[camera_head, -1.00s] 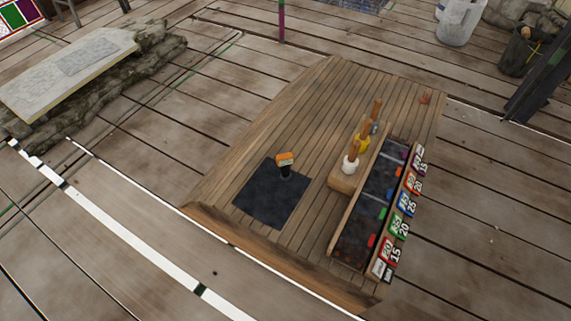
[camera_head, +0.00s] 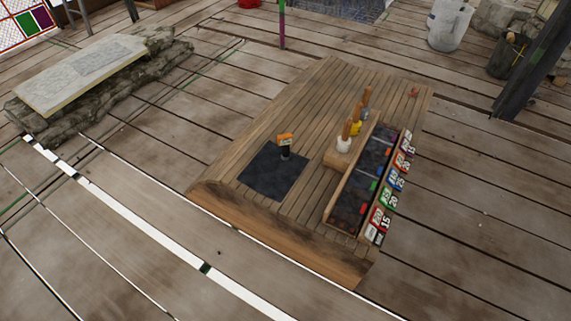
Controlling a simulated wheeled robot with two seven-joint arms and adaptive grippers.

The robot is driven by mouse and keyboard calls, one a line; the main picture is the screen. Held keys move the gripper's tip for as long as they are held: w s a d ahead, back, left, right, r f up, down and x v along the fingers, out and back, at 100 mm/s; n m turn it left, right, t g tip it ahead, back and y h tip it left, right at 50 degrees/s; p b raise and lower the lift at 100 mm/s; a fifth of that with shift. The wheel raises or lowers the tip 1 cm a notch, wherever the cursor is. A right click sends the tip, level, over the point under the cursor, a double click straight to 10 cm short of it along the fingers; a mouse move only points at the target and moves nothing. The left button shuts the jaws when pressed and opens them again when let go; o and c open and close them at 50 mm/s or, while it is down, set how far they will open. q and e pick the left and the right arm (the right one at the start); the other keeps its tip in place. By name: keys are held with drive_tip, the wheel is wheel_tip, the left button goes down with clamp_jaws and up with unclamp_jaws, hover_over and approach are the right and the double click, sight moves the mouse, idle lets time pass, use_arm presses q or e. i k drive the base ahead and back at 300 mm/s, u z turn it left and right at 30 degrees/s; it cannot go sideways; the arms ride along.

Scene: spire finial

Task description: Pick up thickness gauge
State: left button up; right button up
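A small upright device with an orange top and dark lower part (camera_head: 285,145), which looks like the thickness gauge, stands on a black square mat (camera_head: 272,175). The mat lies on the near left part of a low wooden plank table (camera_head: 230,190). The device is too small for its details to show. Neither of my grippers is in view.
A wooden tray (camera_head: 337,198) with dark compartments and coloured number cards (camera_head: 390,190) stands at the table's right. Beside it a wooden block (camera_head: 337,160) holds several wooden-handled tools. A stone slab (camera_head: 80,75) lies at left; a bucket (camera_head: 450,22) stands at back right.

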sight(284, 140)
drive_tip(key=u, duration=0.45)
drive_tip(key=i, duration=0.5)
drive_tip(key=u, duration=0.25)
